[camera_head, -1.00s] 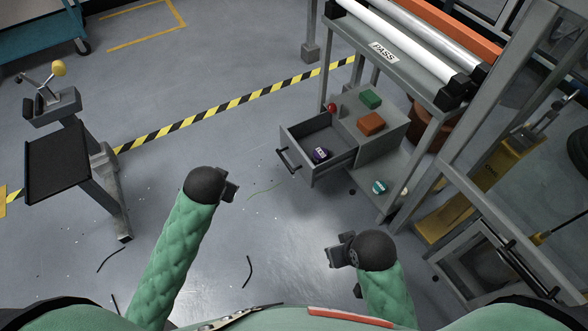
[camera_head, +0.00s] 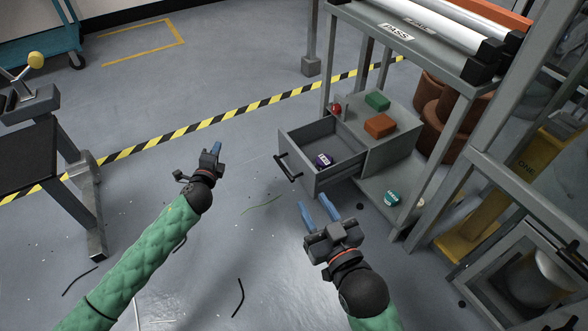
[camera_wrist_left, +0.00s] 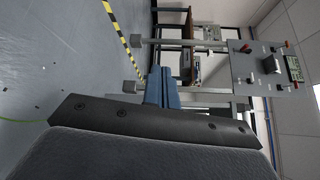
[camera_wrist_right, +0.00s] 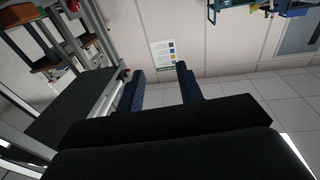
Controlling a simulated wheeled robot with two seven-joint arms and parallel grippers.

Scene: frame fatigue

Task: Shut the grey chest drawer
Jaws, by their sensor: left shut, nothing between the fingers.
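The grey chest (camera_head: 390,146) stands under the roller table, and its drawer (camera_head: 330,178) is pulled out to the left. The drawer's dark bar handle (camera_head: 288,168) is on its front. A purple labelled item (camera_head: 323,160) lies inside the drawer. My left gripper (camera_head: 216,149) is left of the drawer, apart from the handle, with its blue fingers together and empty; the fingers also show in the left wrist view (camera_wrist_left: 162,88). My right gripper (camera_head: 319,211) is just below the drawer front in the picture, its two blue fingers apart with nothing between them.
A green block (camera_head: 377,101), an orange block (camera_head: 380,125) and a red round item (camera_head: 336,110) are on the chest. A teal round item (camera_head: 392,198) lies on the shelf beside it. A black-topped stand (camera_head: 28,155) is at left. Open floor lies left of the drawer.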

